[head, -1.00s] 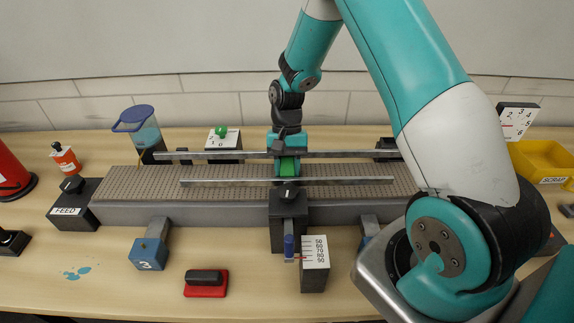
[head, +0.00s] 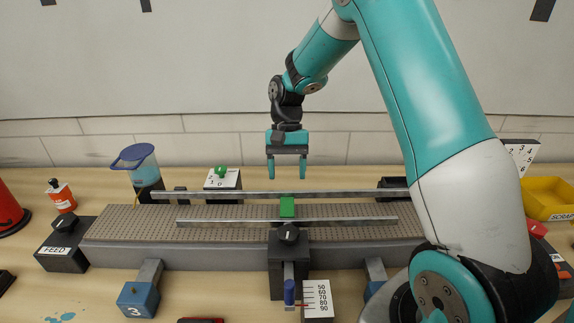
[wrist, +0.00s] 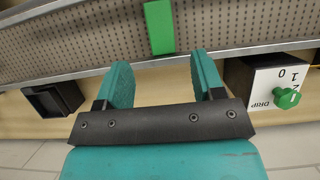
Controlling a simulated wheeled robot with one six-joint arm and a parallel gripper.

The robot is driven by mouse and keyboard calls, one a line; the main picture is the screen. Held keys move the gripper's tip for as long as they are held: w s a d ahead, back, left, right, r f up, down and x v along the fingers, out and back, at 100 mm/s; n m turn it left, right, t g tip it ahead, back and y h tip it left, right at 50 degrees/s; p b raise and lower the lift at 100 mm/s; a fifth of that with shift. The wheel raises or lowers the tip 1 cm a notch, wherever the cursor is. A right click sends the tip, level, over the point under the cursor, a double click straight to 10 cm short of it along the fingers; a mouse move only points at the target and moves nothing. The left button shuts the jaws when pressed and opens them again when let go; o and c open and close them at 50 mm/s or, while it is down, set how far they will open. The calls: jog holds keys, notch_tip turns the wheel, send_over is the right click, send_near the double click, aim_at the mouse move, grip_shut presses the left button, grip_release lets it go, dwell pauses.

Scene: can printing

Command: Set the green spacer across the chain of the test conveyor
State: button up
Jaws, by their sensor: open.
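The green spacer (head: 288,207) lies on the perforated chain (head: 220,213) of the test conveyor, between the two metal guide rails. It spans most of the gap between them; whether it touches both rails I cannot tell. In the wrist view the spacer (wrist: 159,27) lies crosswise on the chain, its near end by the rail. My gripper (head: 287,174) is open and empty, above and behind the spacer and apart from it. In the wrist view its two teal fingers (wrist: 158,80) are spread with nothing between them.
A black knob block (head: 289,236) stands at the conveyor's front, with a scale block (head: 317,298) beside it. The drip dial with its green knob (head: 221,173) and a blue-lidded jug (head: 138,163) stand behind the conveyor. A yellow scrap bin (head: 548,198) is at right.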

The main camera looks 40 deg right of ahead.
jog(key=shift+v, duration=1.1)
jog(key=s+a+r+n+t, duration=0.2)
jog(key=s+a+r+n, duration=0.4)
jog(key=a, duration=0.4)
jog(key=s+a+r+n+y, duration=0.1)
jog(key=s+a+n, duration=0.3)
jog(key=s, duration=0.5)
jog(key=s+a+r+n+t, duration=0.1)
jog(key=s+a+r+n, duration=0.2)
jog(key=s, duration=0.6)
jog(key=shift+s+a+n+t+y, duration=0.3)
jog(key=shift+a+n+y, duration=0.15)
jog(key=shift+a, duration=0.7)
jog(key=shift+r, duration=0.1)
